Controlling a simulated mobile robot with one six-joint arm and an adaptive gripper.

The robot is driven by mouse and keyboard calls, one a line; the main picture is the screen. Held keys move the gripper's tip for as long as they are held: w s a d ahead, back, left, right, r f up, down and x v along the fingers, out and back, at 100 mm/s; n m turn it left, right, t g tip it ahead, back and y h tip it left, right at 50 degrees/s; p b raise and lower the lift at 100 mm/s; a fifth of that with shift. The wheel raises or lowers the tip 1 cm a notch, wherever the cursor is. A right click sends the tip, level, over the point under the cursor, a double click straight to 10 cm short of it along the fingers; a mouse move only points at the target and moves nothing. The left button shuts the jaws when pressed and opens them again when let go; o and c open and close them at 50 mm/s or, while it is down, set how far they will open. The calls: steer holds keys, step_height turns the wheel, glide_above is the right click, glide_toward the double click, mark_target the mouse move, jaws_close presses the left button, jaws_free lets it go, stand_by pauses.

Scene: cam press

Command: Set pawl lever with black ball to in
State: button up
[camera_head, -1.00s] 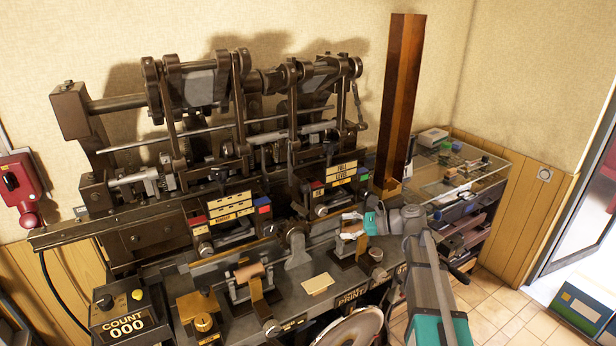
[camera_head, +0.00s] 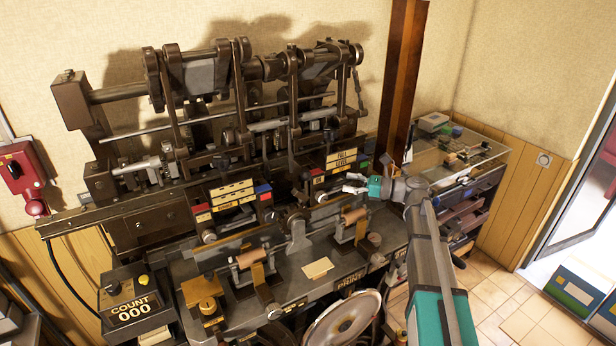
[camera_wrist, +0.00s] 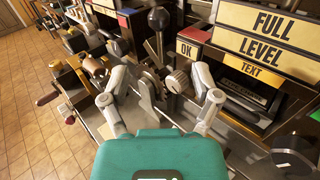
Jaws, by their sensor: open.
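The black ball (camera_wrist: 158,18) sits on top of a thin metal lever beside the OK label in the wrist view, beyond my fingertips and apart from them. The lever leans slightly, and its lower end runs down among metal parts between my fingers. My gripper (camera_wrist: 160,92) is open and empty, with its fingers spread on either side of a grey knurled knob (camera_wrist: 178,82). I cannot tell whether a finger touches the knob. In the head view my gripper (camera_head: 354,184) is in front of the right-hand label block. The lever is too small to make out surely there.
The FULL LEVEL sign (camera_wrist: 262,35) stands close to the right of my gripper. A brown roller (camera_head: 354,215) on a stand is below it. A dark wooden post (camera_head: 402,80) rises behind my arm. A glass-topped case (camera_head: 455,150) stands to the right.

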mark_target(306, 176)
steer(key=a, duration=0.4)
steer(key=w+a, duration=0.1)
steer(key=a, duration=0.3)
steer(key=w+a, duration=0.1)
steer(key=a, duration=0.4)
steer(key=shift+w, duration=0.25)
jaws_close()
steer(key=shift+d, duration=0.35)
steer(key=shift+a, duration=0.25)
